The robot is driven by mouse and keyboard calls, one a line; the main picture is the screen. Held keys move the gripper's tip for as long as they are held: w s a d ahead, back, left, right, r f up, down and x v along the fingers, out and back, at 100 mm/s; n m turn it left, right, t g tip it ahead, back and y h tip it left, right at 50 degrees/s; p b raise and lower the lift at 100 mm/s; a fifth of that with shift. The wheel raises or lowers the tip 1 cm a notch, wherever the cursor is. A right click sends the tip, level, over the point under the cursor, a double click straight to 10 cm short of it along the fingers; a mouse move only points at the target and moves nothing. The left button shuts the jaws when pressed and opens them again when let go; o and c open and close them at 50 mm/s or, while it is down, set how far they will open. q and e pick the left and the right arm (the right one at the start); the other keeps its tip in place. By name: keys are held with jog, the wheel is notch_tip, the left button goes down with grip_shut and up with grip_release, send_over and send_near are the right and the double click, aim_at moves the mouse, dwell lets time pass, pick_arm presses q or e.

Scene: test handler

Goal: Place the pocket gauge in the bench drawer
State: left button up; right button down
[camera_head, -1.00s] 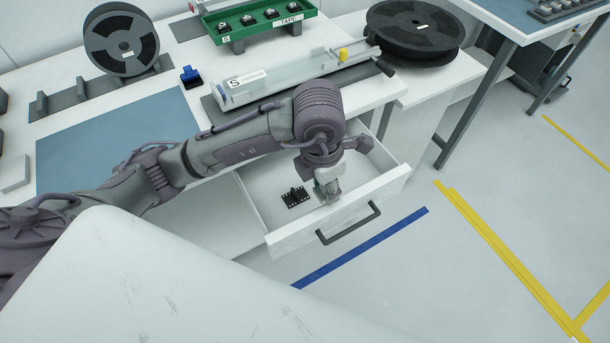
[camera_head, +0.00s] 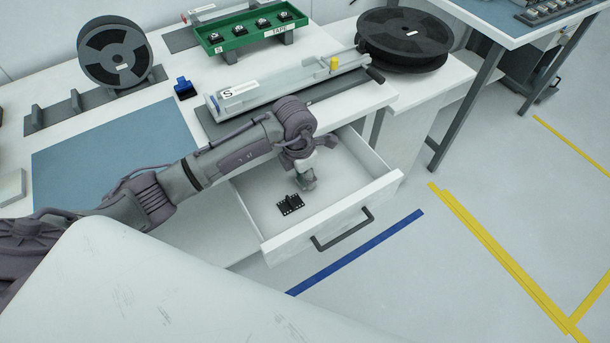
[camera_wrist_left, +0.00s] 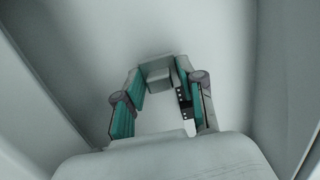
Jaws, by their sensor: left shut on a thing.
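The bench drawer (camera_head: 345,212) is pulled open, with its front and dark handle facing the floor. My left gripper (camera_head: 308,183) is over the drawer, pointing down. In the left wrist view it is shut on a small light grey block (camera_wrist_left: 159,76), which sits between the teal finger pads and which I take for the pocket gauge. Whether the block touches the drawer floor I cannot tell. A black piece with pale holes (camera_head: 290,204) lies on the drawer floor, and shows partly behind the right finger in the wrist view (camera_wrist_left: 184,97). My right gripper is out of view.
The bench top (camera_head: 135,98) above the drawer bears a long grey fixture (camera_head: 290,88), a green tray (camera_head: 248,39), a blue mat (camera_head: 100,150) and a standing reel (camera_head: 113,52). A flat black reel (camera_head: 404,38) lies at right. The floor before the drawer is clear.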

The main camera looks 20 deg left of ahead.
pick_arm(q)
jog(key=shift+f, duration=0.5)
jog(key=shift+f, duration=0.1)
jog(key=shift+f, duration=0.15)
jog(key=o, duration=0.9)
